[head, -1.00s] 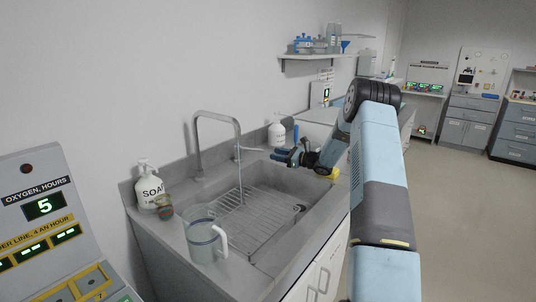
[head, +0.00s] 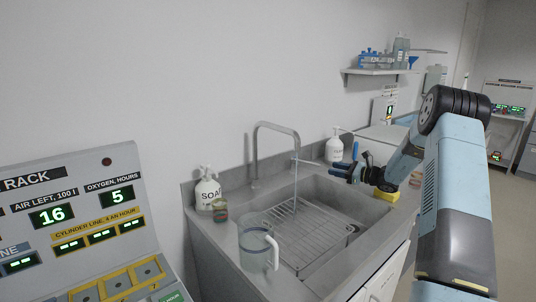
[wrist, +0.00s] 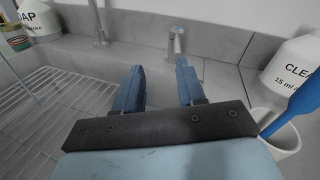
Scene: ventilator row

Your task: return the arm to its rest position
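My arm reaches out at the right of the head view, bent at a dark, ribbed joint. My gripper (head: 345,170) is over the far right part of the sink (head: 318,192), pointing left toward the wall. In the wrist view my gripper (wrist: 158,85) shows two blue fingers well apart with nothing between them, so it is open and empty. Beyond the fingers is a small metal tap lever or spout (wrist: 177,42) at the sink's back ledge; I cannot tell whether anything touches it.
A soap bottle (head: 207,190), a small jar (head: 220,211) and a clear jug (head: 257,248) stand left of the sink basin. A cleaner bottle (head: 335,148) and yellow sponge (head: 385,193) are near my gripper. A white cup (wrist: 284,135) holds a blue-handled tool. A control panel (head: 75,235) stands at left.

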